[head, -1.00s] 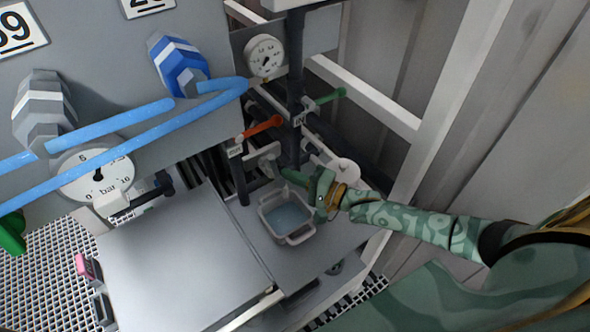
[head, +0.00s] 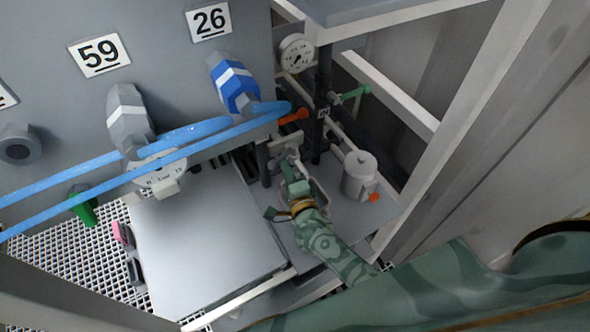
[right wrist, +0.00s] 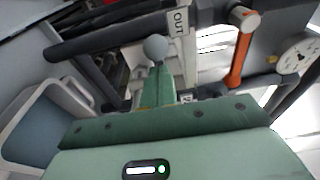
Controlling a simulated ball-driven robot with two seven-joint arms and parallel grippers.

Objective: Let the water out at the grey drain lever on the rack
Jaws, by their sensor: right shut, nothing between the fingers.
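The grey drain lever (head: 284,143) is low on the rack, just beyond my right gripper (head: 290,172) in the head view. In the right wrist view a round grey knob (right wrist: 155,48) shows right at the tip of my shut green fingers (right wrist: 153,88), beside a label reading OUT (right wrist: 179,22). My right gripper is shut with nothing held. Whether the fingertips touch the knob I cannot tell. The water basin (right wrist: 65,85) is at the left of the right wrist view, with bluish water inside. In the head view my gripper and forearm mostly cover it. My left gripper is not in view.
An orange lever (head: 294,115) and a green lever (head: 354,93) are above on the rack, near a round gauge (head: 296,53). A grey canister (head: 358,177) stands right of my gripper. A flat grey surface (head: 205,235) at the left is bare.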

